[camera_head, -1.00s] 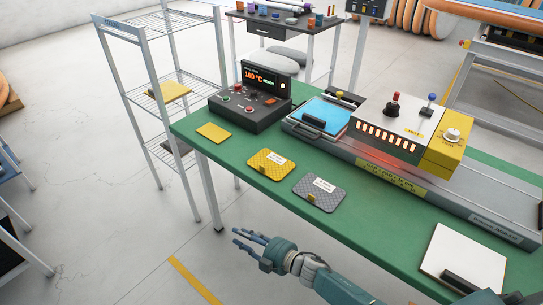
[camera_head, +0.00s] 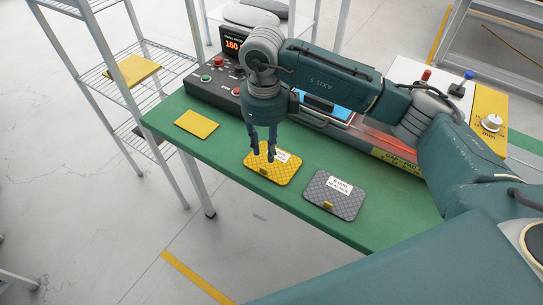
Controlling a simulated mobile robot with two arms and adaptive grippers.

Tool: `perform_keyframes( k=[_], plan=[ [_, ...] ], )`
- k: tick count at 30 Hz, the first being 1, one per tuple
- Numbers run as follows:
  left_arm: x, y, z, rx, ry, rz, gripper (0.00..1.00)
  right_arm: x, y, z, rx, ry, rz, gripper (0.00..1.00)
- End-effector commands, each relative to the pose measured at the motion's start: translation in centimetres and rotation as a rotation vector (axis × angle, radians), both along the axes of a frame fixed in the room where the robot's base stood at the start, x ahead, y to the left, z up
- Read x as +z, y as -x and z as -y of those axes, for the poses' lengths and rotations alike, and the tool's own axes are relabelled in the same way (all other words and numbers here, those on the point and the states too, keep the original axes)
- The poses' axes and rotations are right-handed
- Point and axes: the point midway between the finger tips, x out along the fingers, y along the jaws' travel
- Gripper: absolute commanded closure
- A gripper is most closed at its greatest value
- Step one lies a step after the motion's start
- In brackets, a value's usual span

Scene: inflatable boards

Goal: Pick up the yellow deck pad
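The yellow deck pad (camera_head: 284,174), with a quilted surface and a white label, lies flat on the green table (camera_head: 221,166) near its front edge. My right gripper (camera_head: 261,156) points down over the pad's upper left part and partly covers it. Its two fingers are spread a little, with a gap between them and nothing held. I cannot tell whether the fingertips touch the pad. The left gripper is not in view.
A grey deck pad (camera_head: 333,193) lies just right of the yellow one. A plain yellow sheet (camera_head: 197,124) lies to its left. The control box (camera_head: 215,87) and heated press stand behind. A wire shelf (camera_head: 101,78) stands at the left.

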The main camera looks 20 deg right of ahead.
Motion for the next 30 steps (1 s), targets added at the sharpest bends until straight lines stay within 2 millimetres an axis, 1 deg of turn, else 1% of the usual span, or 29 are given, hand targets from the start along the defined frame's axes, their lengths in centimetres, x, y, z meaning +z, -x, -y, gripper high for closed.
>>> perform_keyframes(
  k=[1,3,6,8,11,12,15,17,21,28,29,30],
  plan=[
    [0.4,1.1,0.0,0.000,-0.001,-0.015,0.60,-0.8,0.1,0.0,-0.001,-0.001,-0.004,0.73],
    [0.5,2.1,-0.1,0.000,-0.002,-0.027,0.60,-1.8,0.1,0.0,-0.002,-0.003,-0.005,0.73],
    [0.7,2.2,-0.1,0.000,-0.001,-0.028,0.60,-2.8,0.0,-0.1,-0.001,-0.003,-0.002,0.73],
    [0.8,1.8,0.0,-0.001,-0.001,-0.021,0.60,-3.2,0.0,-0.1,0.000,-0.005,-0.002,0.73],
    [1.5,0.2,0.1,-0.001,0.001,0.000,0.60,-3.9,0.2,-0.1,0.000,-0.003,-0.004,0.73],
    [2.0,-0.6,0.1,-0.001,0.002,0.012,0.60,-4.4,0.4,-0.2,0.000,-0.004,-0.006,0.73],
    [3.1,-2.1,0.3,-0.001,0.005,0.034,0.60,-6.0,0.6,-0.2,-0.001,-0.005,-0.006,0.73],
    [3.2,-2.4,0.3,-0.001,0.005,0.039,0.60,-7.0,0.5,-0.2,0.000,-0.006,-0.004,0.73],
    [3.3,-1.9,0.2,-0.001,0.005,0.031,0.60,-8.2,0.4,-0.2,-0.001,-0.006,-0.001,0.73],
    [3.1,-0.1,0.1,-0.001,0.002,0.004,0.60,-8.5,0.4,-0.2,0.000,-0.006,-0.001,0.73],
    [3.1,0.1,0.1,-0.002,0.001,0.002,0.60,-8.5,0.4,-0.2,0.000,-0.006,-0.001,0.77],
    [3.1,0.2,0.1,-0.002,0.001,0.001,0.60,-8.4,0.4,-0.2,0.000,-0.006,-0.001,0.85]
  ],
)
